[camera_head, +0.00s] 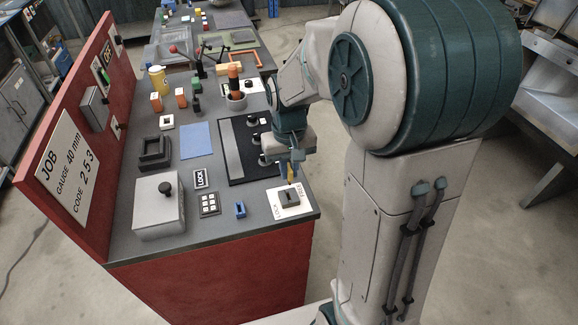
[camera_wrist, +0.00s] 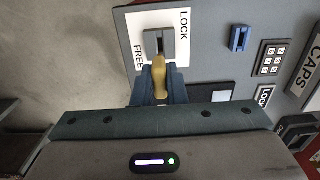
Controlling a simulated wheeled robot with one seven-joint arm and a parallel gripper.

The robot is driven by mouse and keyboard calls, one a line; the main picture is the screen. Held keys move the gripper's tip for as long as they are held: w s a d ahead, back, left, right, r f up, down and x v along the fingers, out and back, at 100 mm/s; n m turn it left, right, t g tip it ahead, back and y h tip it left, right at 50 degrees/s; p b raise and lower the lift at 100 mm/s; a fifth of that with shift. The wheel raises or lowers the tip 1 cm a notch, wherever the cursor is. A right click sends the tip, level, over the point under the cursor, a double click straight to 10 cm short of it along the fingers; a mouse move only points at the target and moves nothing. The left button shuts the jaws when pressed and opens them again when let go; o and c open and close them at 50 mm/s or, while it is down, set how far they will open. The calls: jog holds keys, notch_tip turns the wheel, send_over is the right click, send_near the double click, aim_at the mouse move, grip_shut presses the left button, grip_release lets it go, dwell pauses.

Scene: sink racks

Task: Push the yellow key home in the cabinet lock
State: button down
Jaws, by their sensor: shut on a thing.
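The yellow key (camera_wrist: 158,72) is between the blue fingers of my gripper (camera_wrist: 158,88) in the wrist view. The head view shows the key (camera_head: 291,174) below my gripper (camera_head: 292,160), at the table's right edge. The cabinet lock (camera_head: 289,199) is a grey block with a dark slot on a white plate marked LOCK and FREE. The lock also shows in the wrist view (camera_wrist: 168,40), just beyond the key's end. In the head view the key appears a little above and behind the lock, apart from it. The key's far tip is hard to make out.
A small blue holder (camera_head: 240,209) and a white keypad (camera_head: 209,204) stand left of the lock. A grey box with a black knob (camera_head: 158,208) is farther left. A dark panel (camera_head: 240,150) lies behind the lock. The red upright board (camera_head: 82,150) borders the left side.

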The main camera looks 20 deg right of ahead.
aim_at(289, 180)
jog(key=shift+f+b, duration=1.4)
jog(key=shift+f, duration=0.7)
jog(key=shift+f+b, duration=1.1)
jog(key=shift+f, duration=0.15)
jog(key=c, duration=1.4)
grip_release()
notch_tip(289, 180, up, 14)
jog(key=shift+f, duration=0.1)
